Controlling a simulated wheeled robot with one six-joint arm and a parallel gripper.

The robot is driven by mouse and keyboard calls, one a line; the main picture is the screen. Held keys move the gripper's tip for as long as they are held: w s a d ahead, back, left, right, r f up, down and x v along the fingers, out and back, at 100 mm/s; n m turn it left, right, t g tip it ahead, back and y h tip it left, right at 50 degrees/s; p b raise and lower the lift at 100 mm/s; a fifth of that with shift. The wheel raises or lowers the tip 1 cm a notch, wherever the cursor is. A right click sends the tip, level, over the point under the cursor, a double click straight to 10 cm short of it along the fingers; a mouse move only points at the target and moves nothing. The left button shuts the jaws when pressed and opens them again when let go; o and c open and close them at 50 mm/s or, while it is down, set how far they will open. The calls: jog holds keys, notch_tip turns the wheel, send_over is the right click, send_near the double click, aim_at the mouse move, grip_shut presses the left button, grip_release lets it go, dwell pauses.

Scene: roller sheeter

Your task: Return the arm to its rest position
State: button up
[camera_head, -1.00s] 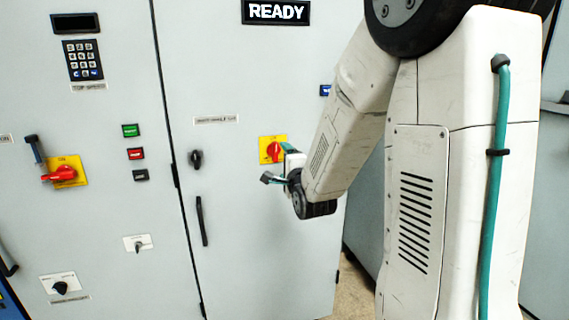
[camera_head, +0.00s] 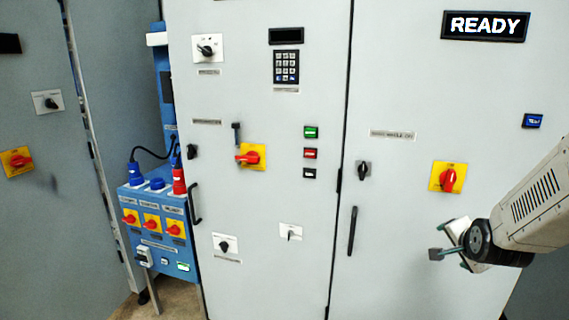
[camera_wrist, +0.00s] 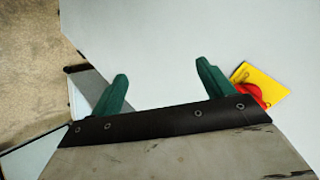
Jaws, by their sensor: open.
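My gripper (camera_head: 452,254) is at the right of the head view, in front of the right cabinet door and below a red rotary switch on a yellow plate (camera_head: 448,178). In the wrist view my gripper's two green fingers (camera_wrist: 160,88) stand wide apart with nothing between them. The same kind of red and yellow switch (camera_wrist: 262,88) shows just right of the right finger. Most of my arm is outside the head view; only its white forearm enters from the right edge.
A grey cabinet (camera_head: 285,215) with a keypad (camera_head: 286,67), buttons and handles fills the middle. A READY display (camera_head: 485,25) is at upper right. A blue socket box (camera_head: 155,235) with red and blue plugs stands at left. Bare floor (camera_wrist: 30,70) shows in the wrist view.

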jog(key=s+a+r+n+g+y, duration=0.1)
jog(key=s+a+r+n+g, duration=0.1)
jog(key=s+a+n, duration=0.3)
jog(key=s+a+r+n+g+y, duration=0.1)
jog(key=s+a+r+n+g, duration=0.2)
jog(key=s, duration=1.1)
jog(key=s+a+r+n+g+y, duration=0.1)
jog(key=s+a+r+n+g, duration=0.2)
jog(key=s, duration=0.6)
jog(key=a+r+n, duration=0.2)
jog(key=a+n, duration=0.1)
jog(key=a, duration=0.1)
jog(key=shift+s+a+r+n, duration=0.25)
jog(key=shift+s+a+n, duration=0.05)
